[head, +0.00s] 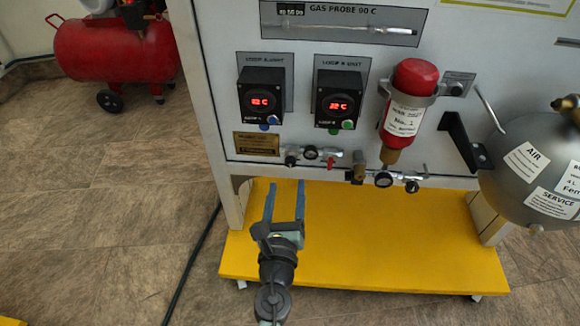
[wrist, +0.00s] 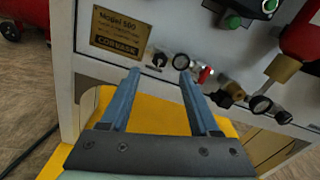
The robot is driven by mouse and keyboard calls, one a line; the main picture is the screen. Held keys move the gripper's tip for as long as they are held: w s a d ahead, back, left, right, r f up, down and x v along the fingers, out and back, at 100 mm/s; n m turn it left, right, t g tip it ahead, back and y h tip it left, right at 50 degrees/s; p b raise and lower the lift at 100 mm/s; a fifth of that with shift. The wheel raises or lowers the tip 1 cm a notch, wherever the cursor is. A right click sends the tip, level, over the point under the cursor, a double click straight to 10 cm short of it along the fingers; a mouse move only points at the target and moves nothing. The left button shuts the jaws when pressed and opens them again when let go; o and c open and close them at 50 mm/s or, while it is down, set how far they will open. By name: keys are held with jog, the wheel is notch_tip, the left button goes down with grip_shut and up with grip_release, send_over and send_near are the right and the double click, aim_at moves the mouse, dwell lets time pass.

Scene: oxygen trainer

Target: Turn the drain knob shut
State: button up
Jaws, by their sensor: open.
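My gripper (head: 285,190) is open and empty, its two blue fingers apart over the yellow base in front of the panel; the fingers also show in the wrist view (wrist: 160,76). A small black knob (head: 291,157) sits at the left end of the lower fitting row, just beyond the fingertips. In the wrist view this black knob (wrist: 159,60) appears between the fingertips, apart from them. A small gauge (head: 310,152) and a red-tipped valve (head: 330,161) are right of it. No label shows which knob is the drain knob, and its setting cannot be told.
A red cylinder (head: 411,95) hangs above another valve and gauge (head: 383,180). A grey air tank (head: 535,165) juts out at the right. The yellow base (head: 370,250) extends under the panel. A red compressor (head: 115,50) stands back left; a black cable (head: 190,262) crosses the floor.

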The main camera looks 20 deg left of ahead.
aim_at(290, 164)
jog(key=shift+b+x, duration=0.75)
jog(key=shift+x, duration=2.85)
grip_shut()
